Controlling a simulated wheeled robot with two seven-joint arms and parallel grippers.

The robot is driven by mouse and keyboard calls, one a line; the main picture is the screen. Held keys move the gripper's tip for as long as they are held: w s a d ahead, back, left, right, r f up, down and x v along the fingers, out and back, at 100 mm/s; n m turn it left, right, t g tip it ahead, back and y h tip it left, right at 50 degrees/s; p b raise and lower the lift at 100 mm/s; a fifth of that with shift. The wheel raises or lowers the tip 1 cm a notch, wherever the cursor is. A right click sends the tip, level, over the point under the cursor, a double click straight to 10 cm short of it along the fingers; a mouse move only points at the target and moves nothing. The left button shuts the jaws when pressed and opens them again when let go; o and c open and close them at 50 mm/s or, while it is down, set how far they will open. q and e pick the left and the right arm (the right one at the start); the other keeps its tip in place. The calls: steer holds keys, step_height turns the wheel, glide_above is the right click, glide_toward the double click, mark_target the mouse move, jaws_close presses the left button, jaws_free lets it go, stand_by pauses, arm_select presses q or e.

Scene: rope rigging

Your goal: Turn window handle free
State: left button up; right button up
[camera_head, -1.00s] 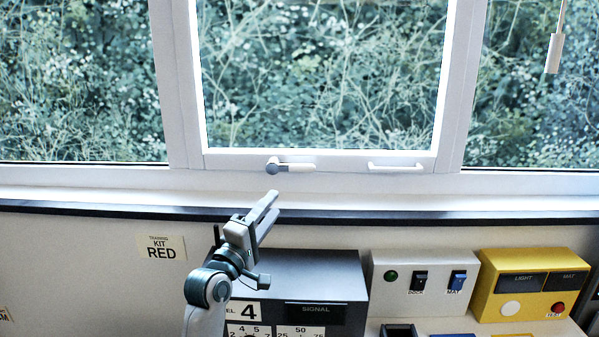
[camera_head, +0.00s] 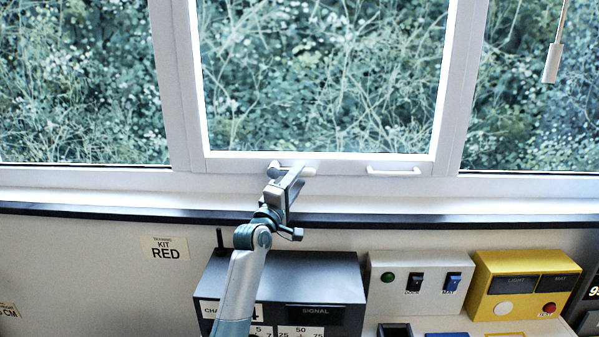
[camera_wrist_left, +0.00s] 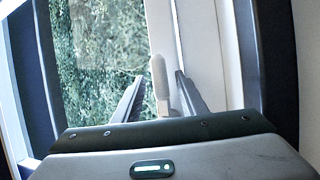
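The window handle (camera_head: 309,171) is a small white lever with a grey pivot. It sits low on the white frame of the middle window and lies about level, pointing right. My left gripper (camera_head: 287,176) reaches up to it from below and covers part of it. In the left wrist view the pale handle (camera_wrist_left: 159,78) stands between the two dark fingers of my left gripper (camera_wrist_left: 158,92). The fingers are apart, with a clear gap on the left finger's side; the right finger is closer to the handle. My right gripper is not in view.
A fixed white pull bar (camera_head: 393,172) is right of the handle. A dark-edged ledge (camera_head: 420,218) runs below the window. Under it stand a dark signal box (camera_head: 330,275), a white switch box (camera_head: 392,290) and a yellow box (camera_head: 530,265). A cord pull (camera_head: 551,63) hangs at upper right.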

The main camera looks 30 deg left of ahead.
arm_select(q)
steer(key=shift+x, duration=0.8)
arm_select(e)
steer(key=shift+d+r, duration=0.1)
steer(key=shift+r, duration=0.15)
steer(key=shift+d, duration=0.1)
arm_select(q)
jaws_close()
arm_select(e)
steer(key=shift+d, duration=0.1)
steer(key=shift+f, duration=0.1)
